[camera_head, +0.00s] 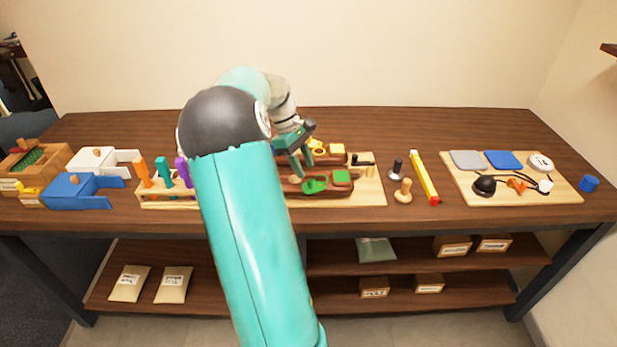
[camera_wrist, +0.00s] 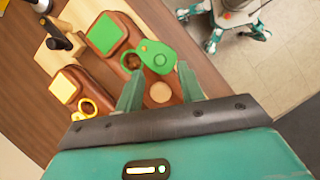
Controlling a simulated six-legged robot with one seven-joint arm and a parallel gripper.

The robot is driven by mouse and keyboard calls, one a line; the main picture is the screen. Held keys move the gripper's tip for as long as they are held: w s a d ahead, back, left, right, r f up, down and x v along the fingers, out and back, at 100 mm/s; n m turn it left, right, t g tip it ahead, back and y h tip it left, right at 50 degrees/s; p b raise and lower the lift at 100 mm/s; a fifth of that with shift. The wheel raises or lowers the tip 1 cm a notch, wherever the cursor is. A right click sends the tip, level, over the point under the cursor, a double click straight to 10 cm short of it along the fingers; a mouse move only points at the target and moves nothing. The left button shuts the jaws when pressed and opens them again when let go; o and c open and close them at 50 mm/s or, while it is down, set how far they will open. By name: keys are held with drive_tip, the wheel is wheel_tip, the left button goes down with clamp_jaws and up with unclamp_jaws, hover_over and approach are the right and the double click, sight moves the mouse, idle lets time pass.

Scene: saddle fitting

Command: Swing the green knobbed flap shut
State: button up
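The green knobbed flap (camera_wrist: 156,57) lies swung to one side on its brown wooden block in the wrist view. The round hole (camera_wrist: 131,61) beside it is partly uncovered. A green square pad (camera_wrist: 105,33) sits on the same block. The flap also shows in the head view (camera_head: 314,186), in front of my gripper. My gripper (camera_wrist: 160,82) is open, its two fingers apart and empty, just behind the flap. Whether a finger touches the flap I cannot tell.
A similar block with a yellow square pad (camera_wrist: 63,87) and a yellow ring (camera_wrist: 89,107) stands alongside. A black-headed peg (camera_wrist: 62,40) is near. To the right in the head view are a wooden knob piece (camera_head: 403,191), a yellow bar (camera_head: 424,177) and a board of parts (camera_head: 562,191).

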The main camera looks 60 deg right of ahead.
sight(310, 180)
drive_tip(key=shift+x, duration=2.35)
clamp_jaws()
